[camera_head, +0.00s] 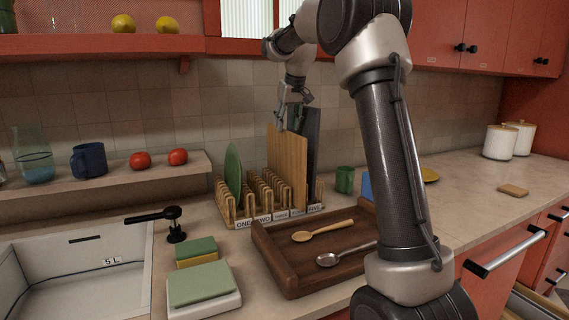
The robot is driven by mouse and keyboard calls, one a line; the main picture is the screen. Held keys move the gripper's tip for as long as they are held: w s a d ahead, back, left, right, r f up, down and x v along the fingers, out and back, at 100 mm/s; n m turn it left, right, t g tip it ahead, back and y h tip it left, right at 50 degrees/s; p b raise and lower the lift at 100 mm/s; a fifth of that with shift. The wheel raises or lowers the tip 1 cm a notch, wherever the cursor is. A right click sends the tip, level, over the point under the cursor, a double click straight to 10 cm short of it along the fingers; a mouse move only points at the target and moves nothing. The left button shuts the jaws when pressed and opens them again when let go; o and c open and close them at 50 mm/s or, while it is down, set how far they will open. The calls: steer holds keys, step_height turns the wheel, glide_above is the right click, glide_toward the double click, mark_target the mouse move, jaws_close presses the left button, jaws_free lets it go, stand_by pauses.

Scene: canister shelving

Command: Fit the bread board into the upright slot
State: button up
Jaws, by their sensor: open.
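The bread board (287,160), a light wooden panel, stands upright in the wooden slotted rack (240,222), towards its right side. The rack's front has labels; ONE, TWO and FIVE can be read. The board appears to be around the slots labelled THREE and FOUR, but I cannot tell exactly which. My gripper (291,120) is open at the board's top edge, pointing down. I cannot tell whether the fingers touch the board. A green plate (233,170) stands at the left end of the rack. A dark board (311,140) stands just right of the bread board.
A brown tray (285,281) with a wooden spoon (322,231) and a metal spoon (345,254) lies in front of the rack. A green cup (345,179) stands to its right. The sink (75,270) and a black tap (174,225) are at left.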

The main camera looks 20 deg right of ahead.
mark_target(282, 142)
steer(key=x, duration=0.5)
steer(key=s+x, duration=0.1)
steer(key=x, duration=0.2)
steer(key=shift+a+f, duration=0.2)
steer(key=shift+a, duration=0.2)
steer(key=shift+c, duration=0.2)
jaws_close()
steer(key=shift+w, duration=0.1)
